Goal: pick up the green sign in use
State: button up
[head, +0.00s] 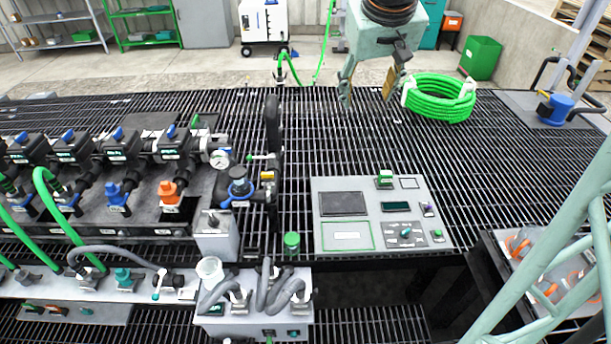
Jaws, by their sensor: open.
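A grey panel (325,190) lies on the black grating, right of the middle. A small green block with a pale label (384,180) stands at its upper edge; it may be the in-use sign, but its text is too small to read.
A green hose coil (440,97) lies right of my gripper. A valve manifold (120,165) fills the left. A green cap (292,241) is left of the panel, and a tote (497,245) stands at lower right. Bare grating lies between my gripper and the panel.

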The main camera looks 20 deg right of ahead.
jog(key=w+d+f, duration=0.8)
jog(key=w, duration=0.1)
jog(key=m+t+b, duration=0.2)
jog(key=b, duration=0.1)
send_over(386, 175)
jog(key=s+a, duration=0.2)
jog(key=s, duration=0.4)
notch_tip(386, 175, down, 44)
jog(key=shift+w+d+f, duration=0.15)
jog(key=shift+b+x, duration=0.85)
jog(key=shift+x, duration=3.1)
jog(key=shift+f, duration=0.35)
jog(key=shift+d, duration=0.1)
